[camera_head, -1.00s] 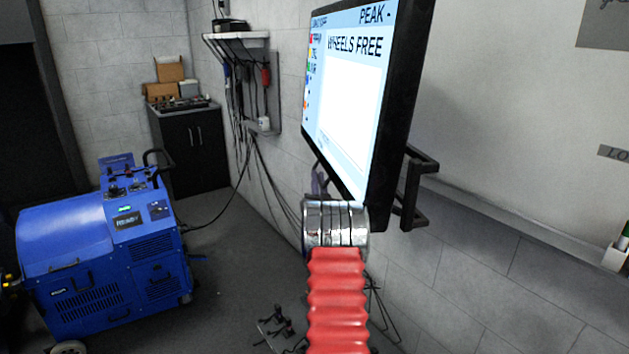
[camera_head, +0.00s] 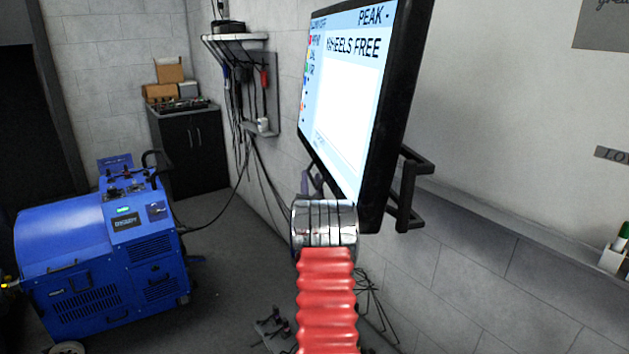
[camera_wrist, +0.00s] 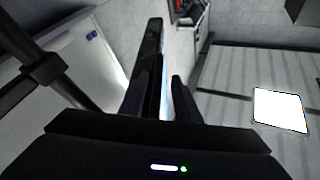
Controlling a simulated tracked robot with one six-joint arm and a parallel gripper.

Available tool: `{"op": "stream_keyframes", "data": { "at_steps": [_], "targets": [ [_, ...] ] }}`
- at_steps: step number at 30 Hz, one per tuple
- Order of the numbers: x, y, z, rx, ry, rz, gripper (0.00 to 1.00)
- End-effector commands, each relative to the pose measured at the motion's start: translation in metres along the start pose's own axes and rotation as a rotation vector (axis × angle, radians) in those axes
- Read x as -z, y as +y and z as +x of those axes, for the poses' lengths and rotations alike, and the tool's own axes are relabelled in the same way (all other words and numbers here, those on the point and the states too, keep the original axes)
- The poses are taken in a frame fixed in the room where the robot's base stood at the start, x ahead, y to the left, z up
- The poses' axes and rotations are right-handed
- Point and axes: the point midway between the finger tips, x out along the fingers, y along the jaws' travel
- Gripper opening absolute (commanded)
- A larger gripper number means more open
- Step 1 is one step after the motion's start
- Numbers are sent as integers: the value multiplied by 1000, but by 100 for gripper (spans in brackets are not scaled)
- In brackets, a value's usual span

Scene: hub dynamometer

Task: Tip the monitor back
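The monitor (camera_head: 345,110) is a black-framed screen on a wall bracket (camera_head: 408,190), seen at a steep angle in the head view. Its screen reads "WHEELS FREE". My arm's red sleeve and metal wrist end at its lower edge, hiding my fingers there. In the wrist view, the monitor (camera_wrist: 153,45) shows nearly edge-on as a dark strip running between the two fingers of my gripper (camera_wrist: 159,75). The fingers are apart, with a visible gap between the strip and the right finger. Contact on the left side is unclear.
A blue wheeled machine (camera_head: 100,250) stands on the floor at left. A dark cabinet (camera_head: 192,150) with boxes is in the back corner. A wall shelf (camera_head: 238,40) with hanging cables is behind the monitor. Open floor lies between the machine and the wall.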

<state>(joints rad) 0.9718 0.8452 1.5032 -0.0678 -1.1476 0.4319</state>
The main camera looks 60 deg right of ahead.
Motion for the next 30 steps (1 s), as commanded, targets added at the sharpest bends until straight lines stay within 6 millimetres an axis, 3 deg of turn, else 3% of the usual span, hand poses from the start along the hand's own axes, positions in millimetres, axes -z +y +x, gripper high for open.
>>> {"op": "stream_keyframes", "data": {
  "at_steps": [8, 13, 30],
  "targets": [
    [0, 2, -3, -3, 0, 0, 29],
    [1, 3, -16, -4, -1, -1, 29],
    [0, 4, -93, -4, -2, 0, 29]
  ]
}}
